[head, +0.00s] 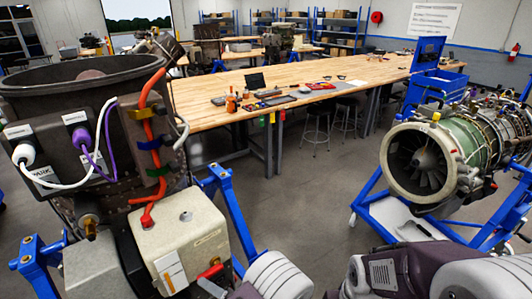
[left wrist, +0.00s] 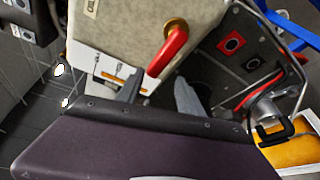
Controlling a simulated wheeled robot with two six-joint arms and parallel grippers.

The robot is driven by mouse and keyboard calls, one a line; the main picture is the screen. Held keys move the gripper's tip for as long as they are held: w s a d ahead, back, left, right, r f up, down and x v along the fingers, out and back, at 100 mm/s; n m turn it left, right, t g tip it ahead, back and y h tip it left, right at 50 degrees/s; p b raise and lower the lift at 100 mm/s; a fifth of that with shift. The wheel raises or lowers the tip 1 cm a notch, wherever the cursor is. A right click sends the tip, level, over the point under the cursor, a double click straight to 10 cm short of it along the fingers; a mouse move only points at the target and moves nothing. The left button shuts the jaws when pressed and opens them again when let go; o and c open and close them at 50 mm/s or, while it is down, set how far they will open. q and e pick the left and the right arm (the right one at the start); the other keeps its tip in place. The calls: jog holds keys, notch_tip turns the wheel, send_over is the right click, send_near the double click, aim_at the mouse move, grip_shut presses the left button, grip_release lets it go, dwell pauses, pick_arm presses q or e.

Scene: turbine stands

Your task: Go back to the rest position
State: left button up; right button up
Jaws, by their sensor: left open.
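My left gripper (head: 212,284) is at the bottom of the head view, beside the lower front of the left turbine stand. In the left wrist view its two grey fingers (left wrist: 157,84) are apart, with nothing held between them. A red handle (left wrist: 168,52) on a beige box (left wrist: 125,30) is just beyond the fingertips; I cannot tell if they touch it. The same beige box (head: 183,240) and red handle (head: 211,271) show in the head view. My right arm shows at the bottom right of the head view, but its gripper is out of sight.
The left engine (head: 60,95) with white, purple and orange cables stands close by on a blue stand (head: 225,200). Another turbine (head: 425,160) is at the right on a blue stand. A long wooden table (head: 220,88) is behind. Grey floor between is open.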

pick_arm(q)
jog(key=s+a+f+n+g+h+b, duration=0.1)
jog(key=s+a+n+g+h, duration=0.1)
jog(key=s+a+n+g, duration=0.45)
jog(key=s+a+f+n+g+h+b, duration=0.15)
jog(key=s+n+g, duration=0.35)
jog(key=n, duration=0.5)
jog(key=d+n+t+h+b, duration=0.1)
jog(key=n+h, duration=0.2)
jog(key=n, duration=0.4)
jog(key=d+n+t+h+b, duration=0.1)
jog(key=n+h, duration=0.3)
jog(key=n, duration=0.4)
jog(key=d+r+n+t+h+b, duration=0.1)
jog(key=d+n+t+h, duration=0.1)
jog(key=n, duration=0.6)
jog(key=shift+s+d+h, duration=0.4)
jog(key=shift+d+h, duration=0.25)
jog(key=shift+d, duration=0.05)
pick_arm(e)
jog(key=f, duration=0.1)
jog(key=s+f, duration=0.1)
jog(key=f, duration=0.1)
jog(key=s+f, duration=0.1)
jog(key=f, duration=0.1)
jog(key=shift+a+f, duration=0.15)
jog(key=shift+a, duration=0.15)
